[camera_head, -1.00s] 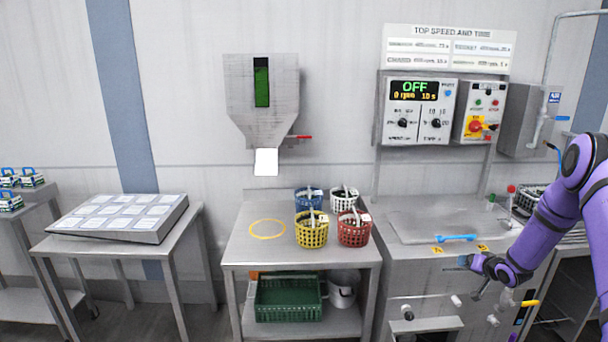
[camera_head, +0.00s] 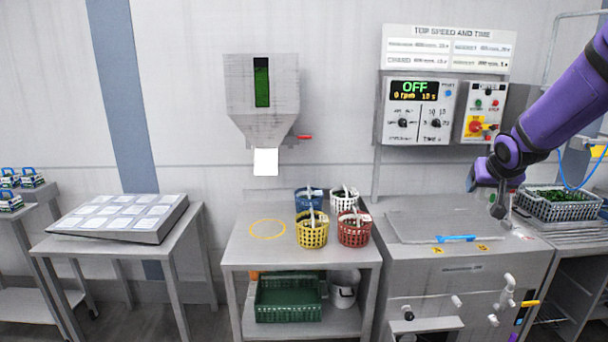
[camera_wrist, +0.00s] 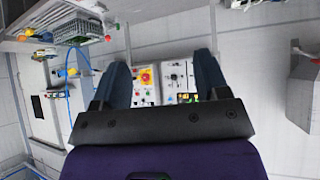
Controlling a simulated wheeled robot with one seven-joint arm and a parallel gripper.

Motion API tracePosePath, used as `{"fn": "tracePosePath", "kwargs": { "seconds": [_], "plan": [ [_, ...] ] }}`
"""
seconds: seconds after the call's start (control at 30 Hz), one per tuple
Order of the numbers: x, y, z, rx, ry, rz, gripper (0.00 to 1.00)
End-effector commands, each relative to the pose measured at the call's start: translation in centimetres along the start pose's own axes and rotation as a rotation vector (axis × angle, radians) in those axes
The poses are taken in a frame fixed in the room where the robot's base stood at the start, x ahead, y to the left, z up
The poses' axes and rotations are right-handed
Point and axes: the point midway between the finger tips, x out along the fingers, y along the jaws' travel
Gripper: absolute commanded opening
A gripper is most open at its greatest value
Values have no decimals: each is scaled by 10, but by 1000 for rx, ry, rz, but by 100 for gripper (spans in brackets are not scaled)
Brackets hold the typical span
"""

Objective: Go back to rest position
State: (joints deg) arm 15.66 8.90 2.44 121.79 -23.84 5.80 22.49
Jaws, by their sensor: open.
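My purple arm reaches in from the right in the head view. My gripper (camera_head: 484,190) is above the right part of the steel washer top, in front of the wall and below the control boxes. In the wrist view my gripper (camera_wrist: 163,82) shows two dark fingers spread apart with nothing between them. The control panel (camera_wrist: 178,82) and the box with a red knob on yellow (camera_wrist: 146,82) show beyond the gap between the fingers. In the head view the control panel (camera_head: 419,110) reads OFF.
Yellow (camera_head: 311,234), red (camera_head: 354,231), blue (camera_head: 308,199) and white (camera_head: 343,199) baskets stand on the middle table (camera_head: 250,252). A blue handle (camera_head: 456,239) is on the washer lid (camera_head: 420,228). A grey crate (camera_head: 560,210) of greens stands at right. A dispenser (camera_head: 262,98) hangs on the wall.

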Motion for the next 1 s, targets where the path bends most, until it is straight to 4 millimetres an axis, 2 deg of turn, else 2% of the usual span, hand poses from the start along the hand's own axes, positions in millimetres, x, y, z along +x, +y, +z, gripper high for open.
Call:
{"fn": "tracePosePath", "kwargs": {
  "seconds": [0.03,0.1,0.27,0.5,0.8,1.0],
  "plan": [
    [-23,-5,2,-8,-4,5,68],
    [-50,-10,8,-18,-22,11,68],
    [-109,-20,29,-39,-64,15,68],
    [-190,-32,76,-71,-133,-7,68],
    [-274,-42,153,-120,-223,-83,68],
    [-310,-46,199,-157,-275,-143,68]
  ]
}}
